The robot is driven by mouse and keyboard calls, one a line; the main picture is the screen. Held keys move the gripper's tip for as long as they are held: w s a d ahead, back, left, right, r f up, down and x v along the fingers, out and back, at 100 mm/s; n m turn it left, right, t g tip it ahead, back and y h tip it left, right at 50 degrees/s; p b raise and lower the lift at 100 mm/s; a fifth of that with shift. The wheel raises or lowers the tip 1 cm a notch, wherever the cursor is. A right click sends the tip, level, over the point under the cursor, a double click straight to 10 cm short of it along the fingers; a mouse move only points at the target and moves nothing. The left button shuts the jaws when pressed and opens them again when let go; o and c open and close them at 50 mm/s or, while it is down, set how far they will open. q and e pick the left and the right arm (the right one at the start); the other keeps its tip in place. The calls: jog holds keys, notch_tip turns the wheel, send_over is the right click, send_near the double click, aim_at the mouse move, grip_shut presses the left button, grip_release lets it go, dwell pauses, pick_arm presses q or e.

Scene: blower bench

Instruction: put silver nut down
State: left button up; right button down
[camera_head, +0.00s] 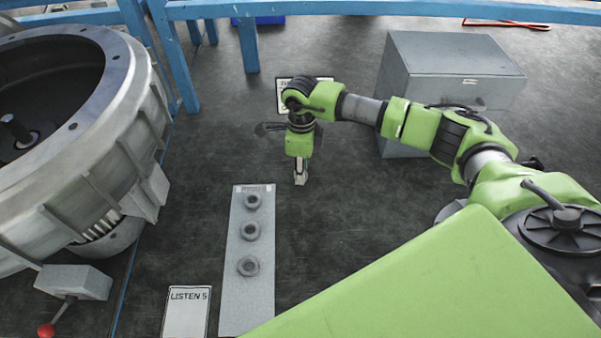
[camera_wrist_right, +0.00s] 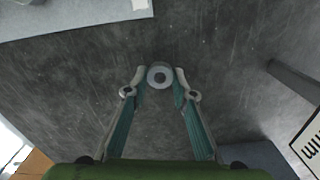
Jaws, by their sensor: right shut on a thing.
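My right gripper (camera_head: 300,178) points down over the dark surface, just right of the upper end of a grey plate (camera_head: 232,290). In the right wrist view its fingertips (camera_wrist_right: 160,77) are shut on a small silver nut (camera_wrist_right: 159,67), round-looking with a dark hole. I cannot tell whether the nut touches the surface. Three other nuts sit in a row on the plate: an upper one (camera_head: 253,201), a middle one (camera_head: 250,231) and a lower one (camera_head: 248,266). The plate's edge shows at upper left in the wrist view (camera_wrist_right: 75,20). My left gripper is not in view.
A large round blower housing (camera_head: 110,150) stands at the left, with a red-knobbed lever box (camera_head: 75,282) below it. A grey box (camera_head: 450,60) stands behind my right arm. A "LISTEN 5" sign (camera_head: 187,312) lies left of the plate. Dark surface around the gripper is clear.

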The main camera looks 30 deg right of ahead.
notch_tip(320, 180, down, 2)
jog(key=shift+f, duration=0.1)
jog(key=shift+a, duration=0.1)
jog(key=shift+f, duration=0.1)
jog(key=shift+f+b, duration=0.25)
jog(key=shift+b, duration=0.05)
jog(key=c, duration=1.7)
grip_release()
